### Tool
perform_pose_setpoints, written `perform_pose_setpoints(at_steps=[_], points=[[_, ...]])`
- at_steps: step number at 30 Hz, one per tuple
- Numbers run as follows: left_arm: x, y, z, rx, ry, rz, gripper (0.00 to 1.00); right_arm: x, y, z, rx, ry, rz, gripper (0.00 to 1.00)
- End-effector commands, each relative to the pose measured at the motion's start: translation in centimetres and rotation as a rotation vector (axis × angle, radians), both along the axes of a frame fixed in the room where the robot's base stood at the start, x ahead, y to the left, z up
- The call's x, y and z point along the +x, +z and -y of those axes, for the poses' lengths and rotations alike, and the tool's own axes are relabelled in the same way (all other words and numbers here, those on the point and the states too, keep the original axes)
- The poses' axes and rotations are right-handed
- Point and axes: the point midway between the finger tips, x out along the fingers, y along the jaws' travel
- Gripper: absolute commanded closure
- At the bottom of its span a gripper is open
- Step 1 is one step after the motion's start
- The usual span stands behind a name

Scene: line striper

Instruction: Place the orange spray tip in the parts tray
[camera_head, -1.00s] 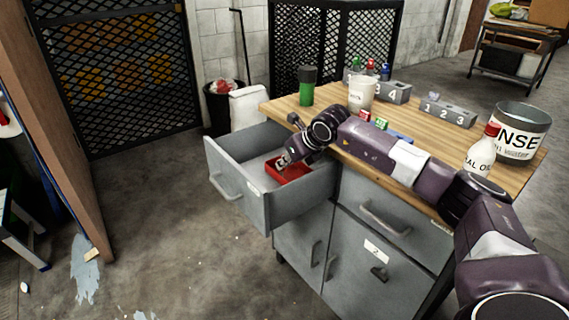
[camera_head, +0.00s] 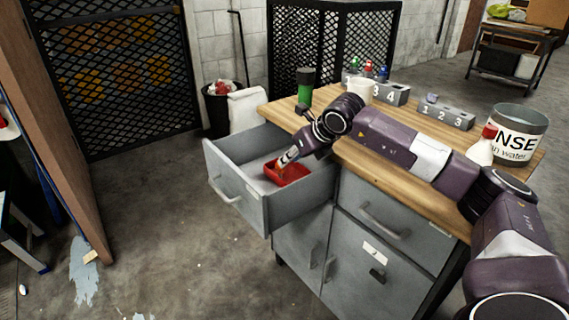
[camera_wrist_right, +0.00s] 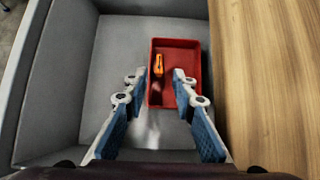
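The orange spray tip (camera_wrist_right: 158,65) lies inside the red parts tray (camera_wrist_right: 188,60), near its left wall, in the right wrist view. In the head view the red tray (camera_head: 292,174) sits on the floor of the open grey drawer. My right gripper (camera_head: 285,159) reaches down over the tray from above. In the right wrist view the right gripper (camera_wrist_right: 160,76) is open, its fingers apart with nothing between them. The spray tip lies beyond the fingertips, apart from them. My left gripper is not in view.
The grey drawer (camera_head: 235,185) is pulled out of the wood-topped cabinet (camera_head: 395,190). The drawer floor around the tray is mostly clear.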

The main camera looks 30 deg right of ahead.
Motion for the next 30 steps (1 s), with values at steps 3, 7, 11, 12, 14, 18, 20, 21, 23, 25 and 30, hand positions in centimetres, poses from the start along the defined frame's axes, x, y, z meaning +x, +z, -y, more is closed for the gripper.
perform_pose_setpoints(at_steps=[3,7,11,12,14,18,20,21,23,25,30], points=[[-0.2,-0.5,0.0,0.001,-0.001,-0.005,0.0,-1.7,2.0,0.2,-0.002,-0.001,0.0,0.75],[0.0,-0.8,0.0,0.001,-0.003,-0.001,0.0,-3.1,3.6,0.3,-0.001,0.0,0.0,0.75],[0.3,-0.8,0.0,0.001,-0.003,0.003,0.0,-3.9,4.6,0.3,0.0,0.0,-0.001,0.75],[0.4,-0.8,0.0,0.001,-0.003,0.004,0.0,-4.0,4.7,0.3,0.0,0.0,-0.001,0.75],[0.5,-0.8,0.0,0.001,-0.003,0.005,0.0,-4.2,4.9,0.3,0.001,0.001,-0.001,0.75],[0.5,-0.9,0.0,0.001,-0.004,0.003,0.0,-4.2,4.9,0.3,0.001,0.001,-0.001,0.75],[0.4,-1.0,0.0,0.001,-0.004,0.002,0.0,-4.2,4.9,0.3,0.001,0.001,-0.001,0.75],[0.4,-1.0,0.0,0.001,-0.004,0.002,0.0,-4.2,4.9,0.3,0.001,0.001,-0.001,0.75],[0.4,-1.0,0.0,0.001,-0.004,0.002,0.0,-4.2,4.9,0.3,0.001,0.001,-0.001,0.75],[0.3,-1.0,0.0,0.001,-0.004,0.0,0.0,-4.2,4.9,0.3,0.001,0.001,-0.001,0.75],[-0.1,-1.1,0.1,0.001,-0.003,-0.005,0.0,-4.2,4.9,0.3,0.001,0.001,-0.001,0.75]])
